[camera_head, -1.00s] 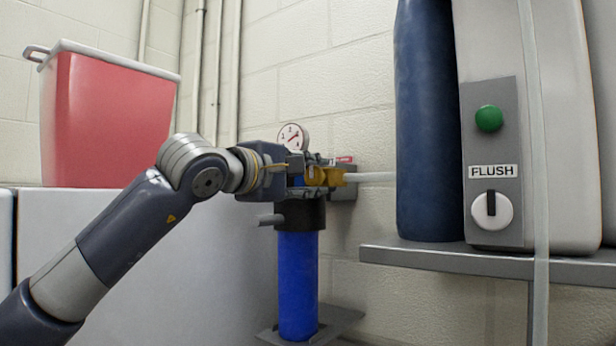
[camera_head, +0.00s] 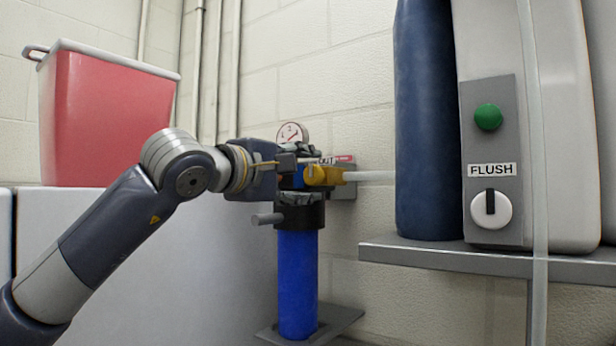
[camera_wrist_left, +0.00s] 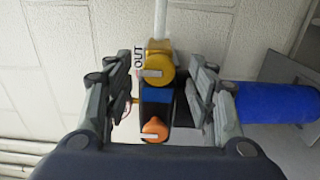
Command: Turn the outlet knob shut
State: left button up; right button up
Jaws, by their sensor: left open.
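The yellow outlet knob (camera_head: 320,175) sits beside an OUT label at the top of the blue filter unit (camera_head: 297,285). In the left wrist view the yellow knob (camera_wrist_left: 157,66) carries a pale bar lying crosswise. My right gripper is not in view.
A pressure gauge (camera_head: 291,134) stands behind the gripper. A clear tube (camera_head: 370,176) runs right from the knob. A shelf (camera_head: 470,258) holds a dark blue cylinder (camera_head: 428,120) and a FLUSH panel (camera_head: 490,165). A red bin (camera_head: 105,115) stands at left.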

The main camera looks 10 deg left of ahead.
pick_arm(q)
jog(key=v, duration=1)
jog(key=shift+s, duration=0.15)
jog(key=shift+f, duration=0.1)
